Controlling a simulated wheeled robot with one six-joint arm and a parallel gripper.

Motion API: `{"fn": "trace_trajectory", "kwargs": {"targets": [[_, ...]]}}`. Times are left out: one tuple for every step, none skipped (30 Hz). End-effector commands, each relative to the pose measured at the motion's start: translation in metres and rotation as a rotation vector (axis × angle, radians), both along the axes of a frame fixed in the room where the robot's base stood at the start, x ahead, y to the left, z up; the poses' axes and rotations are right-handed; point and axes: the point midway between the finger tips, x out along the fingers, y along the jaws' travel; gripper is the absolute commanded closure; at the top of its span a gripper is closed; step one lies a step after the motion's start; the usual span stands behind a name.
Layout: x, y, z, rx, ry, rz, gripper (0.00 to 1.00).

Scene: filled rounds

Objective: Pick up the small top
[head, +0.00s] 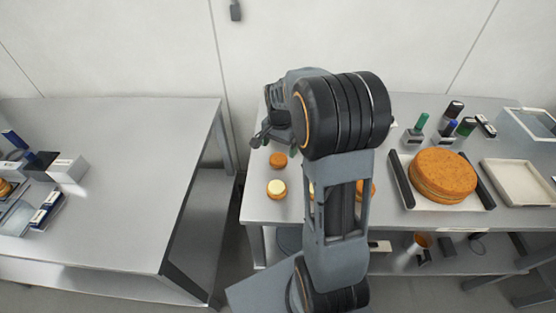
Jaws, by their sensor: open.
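A small orange-brown round (278,159), which looks like the small top, lies flat on the right-hand table, left of my arm. A small round with pale cream on it (276,189) sits just in front of it. Another small orange-brown round (367,188) is partly hidden behind my arm, and a sliver of a pale-topped round (312,190) shows at the arm's left edge. My gripper (262,137) is open above the table's back left, just beyond the small top and apart from it. My arm hides part of its body, and its fingers are small in view.
A large brown layered round (443,176) sits between dark bars on the right. Stamps with green and blue handles (420,127) stand behind it. A pale tray (516,182) and a clear bin (530,123) are farther right. A left table (130,180) stands across a gap.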

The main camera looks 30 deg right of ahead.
Motion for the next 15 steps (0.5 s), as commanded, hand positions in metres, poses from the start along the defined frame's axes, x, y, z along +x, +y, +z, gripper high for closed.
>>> {"fn": "trace_trajectory", "kwargs": {"targets": [[0.000,0.000,-0.002,0.000,0.001,0.001,0.05],[0.000,0.000,-0.003,0.001,0.001,0.001,0.05],[0.000,0.000,-0.005,0.000,0.000,0.001,0.05],[0.000,0.000,-0.007,0.000,0.001,0.001,0.05],[0.000,0.001,-0.009,0.000,0.001,0.001,0.05],[0.000,0.001,-0.013,0.001,0.003,0.001,0.05],[0.000,0.001,-0.017,0.001,0.003,0.001,0.05],[0.000,0.001,-0.021,0.002,0.005,0.002,0.05],[0.001,0.002,-0.027,0.001,0.004,0.002,0.05],[0.001,0.002,-0.031,0.001,0.004,0.002,0.05],[0.001,0.002,-0.035,0.001,0.004,0.001,0.05],[0.001,0.002,-0.041,0.001,0.003,0.001,0.05],[0.001,0.002,-0.044,0.001,0.003,0.001,0.05],[0.002,0.002,-0.047,0.001,0.003,0.001,0.05],[0.001,0.002,-0.050,0.001,0.003,0.001,0.05]]}}
